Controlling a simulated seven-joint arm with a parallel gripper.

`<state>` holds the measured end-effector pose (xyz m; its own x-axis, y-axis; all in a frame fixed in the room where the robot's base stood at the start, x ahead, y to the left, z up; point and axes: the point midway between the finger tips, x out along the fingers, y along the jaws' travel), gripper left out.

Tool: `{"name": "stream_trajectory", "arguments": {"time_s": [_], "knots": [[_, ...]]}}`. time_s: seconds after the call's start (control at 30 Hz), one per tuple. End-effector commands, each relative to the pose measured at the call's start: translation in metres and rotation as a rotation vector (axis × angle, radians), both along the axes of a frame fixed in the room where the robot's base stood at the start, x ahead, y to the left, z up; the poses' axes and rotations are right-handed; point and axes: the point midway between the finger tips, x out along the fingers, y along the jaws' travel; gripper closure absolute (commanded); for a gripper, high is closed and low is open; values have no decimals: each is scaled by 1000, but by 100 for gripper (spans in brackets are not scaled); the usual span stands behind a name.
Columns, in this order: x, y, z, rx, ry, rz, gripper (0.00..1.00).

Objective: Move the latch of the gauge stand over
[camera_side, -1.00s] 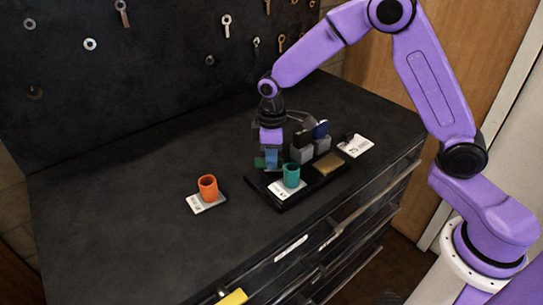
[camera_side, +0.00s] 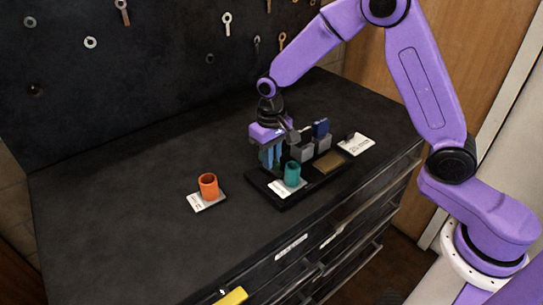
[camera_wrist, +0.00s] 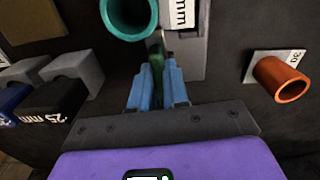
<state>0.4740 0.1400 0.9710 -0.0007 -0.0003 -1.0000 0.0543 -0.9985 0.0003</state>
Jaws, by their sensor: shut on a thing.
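The gauge stand (camera_side: 282,203) is a dark base on the cabinet top, bearing a teal ring (camera_side: 292,174) on a white label and grey blocks. The teal ring (camera_wrist: 128,14) also shows at the top of the wrist view. My gripper (camera_side: 270,164) is pointed down at the stand's back left part, behind the teal ring. In the wrist view its blue fingers (camera_wrist: 157,82) are closed on a dark green piece, the latch (camera_wrist: 156,60). Most of the latch is hidden between the fingers, and its lower end is not clear.
Grey blocks (camera_side: 302,152) hold a blue piece (camera_side: 321,128) and a black one, close right of my gripper. A brown pad (camera_side: 328,162) lies on the stand. An orange ring (camera_side: 208,186) stands on a labelled plate to the left. The cabinet top (camera_side: 120,205) is clear farther left.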

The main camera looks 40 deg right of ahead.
Motion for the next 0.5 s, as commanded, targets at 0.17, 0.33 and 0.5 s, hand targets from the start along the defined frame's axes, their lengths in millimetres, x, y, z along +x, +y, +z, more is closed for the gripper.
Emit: {"name": "stream_trajectory", "arguments": {"time_s": [0.17, 0.33, 0.5], "knots": [[1, 1, 1, 1, -3, -49, 100], [1, 1, 1, 1, -3, -69, 100], [1, 1, 1, 2, -4, -73, 100]]}}
